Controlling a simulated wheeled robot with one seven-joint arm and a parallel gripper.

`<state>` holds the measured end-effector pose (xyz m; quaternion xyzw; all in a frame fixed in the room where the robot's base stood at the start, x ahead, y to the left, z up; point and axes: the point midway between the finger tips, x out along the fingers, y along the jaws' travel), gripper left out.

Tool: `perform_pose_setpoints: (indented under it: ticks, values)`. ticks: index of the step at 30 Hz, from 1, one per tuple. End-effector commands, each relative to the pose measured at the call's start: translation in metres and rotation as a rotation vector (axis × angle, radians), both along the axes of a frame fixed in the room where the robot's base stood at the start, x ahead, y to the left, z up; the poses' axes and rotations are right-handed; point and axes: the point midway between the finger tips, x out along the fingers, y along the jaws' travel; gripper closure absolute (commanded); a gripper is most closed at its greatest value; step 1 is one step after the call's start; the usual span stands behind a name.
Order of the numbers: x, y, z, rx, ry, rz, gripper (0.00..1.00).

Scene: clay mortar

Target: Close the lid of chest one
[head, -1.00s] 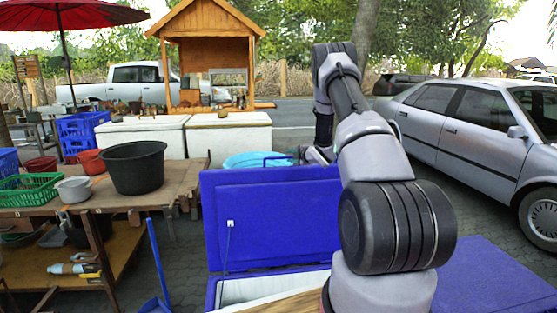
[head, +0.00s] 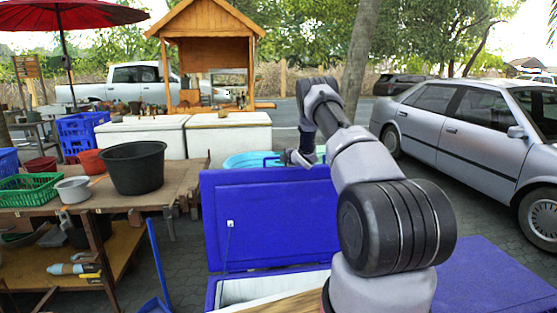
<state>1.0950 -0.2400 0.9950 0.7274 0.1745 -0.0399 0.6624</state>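A blue chest (head: 213,296) stands low in front of me, with a white inside showing. Its blue lid (head: 270,225) stands raised, about upright, at the chest's far side. My gripper (head: 284,158) is at the lid's top edge, toward its right half, at or just beyond that edge. It is small and partly hidden, so I cannot tell whether it touches the lid or whether its fingers are open. A second blue chest top (head: 490,275) lies flat at the right. No label shows which is chest one.
A wooden table (head: 185,185) with a black tub (head: 133,166) and a green basket (head: 28,188) is at the left. White chests (head: 230,135) and a light-blue tub (head: 245,160) stand behind the lid. A silver car (head: 470,130) is at the right.

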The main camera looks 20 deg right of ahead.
Motion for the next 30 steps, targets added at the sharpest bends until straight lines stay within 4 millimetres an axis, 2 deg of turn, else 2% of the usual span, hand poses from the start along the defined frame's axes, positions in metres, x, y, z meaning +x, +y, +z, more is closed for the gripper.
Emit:
perform_pose_setpoints:
  ticks: [4,5,7,8,30]
  values:
    - [-0.0002,0.0000,0.0002,0.000,0.000,0.000,0.63]
    - [-0.0002,0.0000,0.0001,0.000,0.000,0.000,0.71]
    - [-0.0002,0.0001,0.0002,0.001,0.000,0.000,0.98]
    - [-0.0003,0.0000,0.0001,0.001,0.000,0.000,1.00]
    - [-0.0007,-0.0001,-0.0004,0.001,0.001,0.000,1.00]
